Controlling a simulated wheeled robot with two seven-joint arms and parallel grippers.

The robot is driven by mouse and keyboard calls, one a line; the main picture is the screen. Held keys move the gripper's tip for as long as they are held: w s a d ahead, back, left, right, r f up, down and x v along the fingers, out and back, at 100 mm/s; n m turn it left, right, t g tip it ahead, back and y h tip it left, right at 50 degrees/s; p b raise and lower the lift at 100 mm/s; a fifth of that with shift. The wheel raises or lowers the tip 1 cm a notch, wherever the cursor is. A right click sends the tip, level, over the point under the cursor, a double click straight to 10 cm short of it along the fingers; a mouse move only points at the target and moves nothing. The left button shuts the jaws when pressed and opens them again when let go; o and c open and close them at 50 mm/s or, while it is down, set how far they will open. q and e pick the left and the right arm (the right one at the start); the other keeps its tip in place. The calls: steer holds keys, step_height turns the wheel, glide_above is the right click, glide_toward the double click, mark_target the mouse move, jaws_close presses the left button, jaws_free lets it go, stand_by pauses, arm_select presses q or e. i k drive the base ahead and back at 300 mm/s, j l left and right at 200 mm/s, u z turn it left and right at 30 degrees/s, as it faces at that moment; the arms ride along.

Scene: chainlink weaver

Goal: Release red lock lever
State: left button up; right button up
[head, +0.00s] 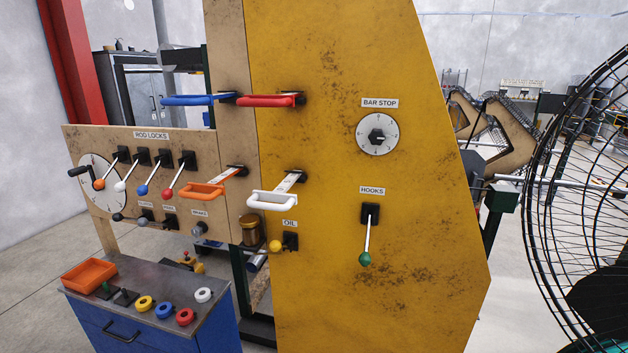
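The red lock lever (167,195) is the rightmost of the levers under the ROD LOCKS label (151,135) on the wooden panel at the left. Its rod slants down and left from a black mount (187,160) to a red knob. The blue-knobbed lever (142,190), white-knobbed lever (119,186) and orange-knobbed lever (100,184) stand to its left at a similar slant. Neither of my grippers shows in the head view, and nothing touches the red lever.
An orange handle (203,190) sticks out just right of the red lever. Blue (200,99) and red (268,100) handles project above. A blue cabinet (160,330) with an orange tray (89,274) and colored rings stands below. A large wire fan guard (580,200) is at right.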

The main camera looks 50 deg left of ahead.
mark_target(166, 194)
steer(key=u, duration=2.55)
